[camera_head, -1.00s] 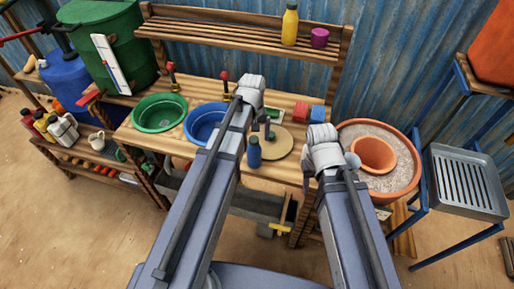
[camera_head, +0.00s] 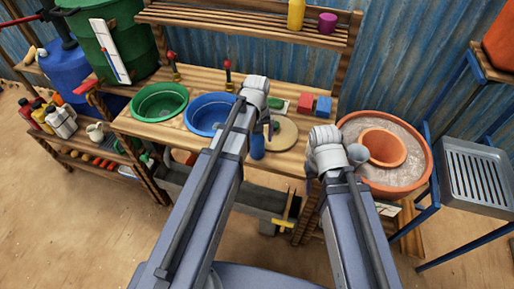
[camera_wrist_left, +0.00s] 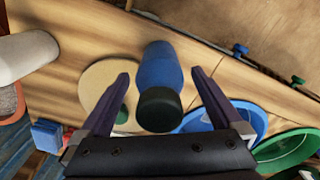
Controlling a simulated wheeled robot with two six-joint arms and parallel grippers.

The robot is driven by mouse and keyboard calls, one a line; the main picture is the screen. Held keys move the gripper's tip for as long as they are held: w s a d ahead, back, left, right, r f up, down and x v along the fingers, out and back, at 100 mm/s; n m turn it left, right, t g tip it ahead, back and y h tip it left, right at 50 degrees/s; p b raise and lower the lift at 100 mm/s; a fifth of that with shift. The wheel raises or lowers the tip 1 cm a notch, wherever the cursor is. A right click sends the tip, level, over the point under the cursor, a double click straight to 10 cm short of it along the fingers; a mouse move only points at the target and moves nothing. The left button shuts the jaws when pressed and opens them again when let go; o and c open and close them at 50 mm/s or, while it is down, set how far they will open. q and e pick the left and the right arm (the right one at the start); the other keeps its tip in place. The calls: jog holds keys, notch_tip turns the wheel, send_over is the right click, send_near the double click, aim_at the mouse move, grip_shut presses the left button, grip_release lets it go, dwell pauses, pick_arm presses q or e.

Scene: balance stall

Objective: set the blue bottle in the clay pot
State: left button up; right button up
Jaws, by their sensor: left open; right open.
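The blue bottle (camera_head: 257,147) stands on the front part of the wooden bench, beside a round tan disc (camera_head: 283,138). In the left wrist view the bottle (camera_wrist_left: 158,68) with its dark cap lies between the two open fingers of my left gripper (camera_wrist_left: 158,75), with gaps on both sides. In the head view my left gripper (camera_head: 268,126) is close to the bottle and partly hidden by its own arm. The clay pot (camera_head: 382,147) sits in sand inside a larger orange pot at the right. My right gripper (camera_head: 356,154) hangs empty by the large pot's left side; its fingers are hard to see.
A blue basin (camera_head: 210,113) and a green basin (camera_head: 159,101) are set in the bench to the left. Red (camera_head: 305,103) and blue (camera_head: 323,106) blocks stand behind the disc. A metal tray (camera_head: 472,178) is at the far right. A slatted shelf (camera_head: 240,22) runs behind.

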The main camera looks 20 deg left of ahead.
pick_arm(q)
jog(key=shift+f+b, duration=0.45)
jog(key=shift+f, duration=0.5)
jog(key=shift+r, duration=0.1)
jog(key=shift+c, duration=0.2)
grip_shut()
